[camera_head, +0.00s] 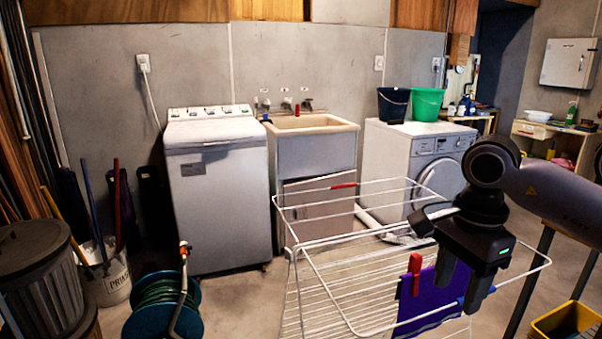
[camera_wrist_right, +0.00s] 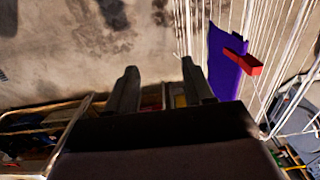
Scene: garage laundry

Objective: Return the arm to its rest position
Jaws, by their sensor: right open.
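My right arm comes in from the right in the head view, with its right gripper (camera_head: 461,292) over the right end of a white wire drying rack (camera_head: 330,240). The gripper points down and its two fingers are apart with nothing between them. In the wrist view the right gripper (camera_wrist_right: 160,85) also shows two separated fingers above bare floor. A purple cloth (camera_head: 428,300) hangs on the rack beside the gripper, with a red clothespin (camera_head: 415,274) on it. The cloth (camera_wrist_right: 222,62) and the clothespin (camera_wrist_right: 244,62) lie right of the fingers in the wrist view. My left gripper does not show.
A washing machine (camera_head: 217,190), a sink (camera_head: 312,124) and a front-loader (camera_head: 410,150) with two buckets stand along the back wall. A hose reel (camera_head: 160,310) and a bin (camera_head: 40,270) are at left. A yellow crate (camera_head: 565,322) is at lower right.

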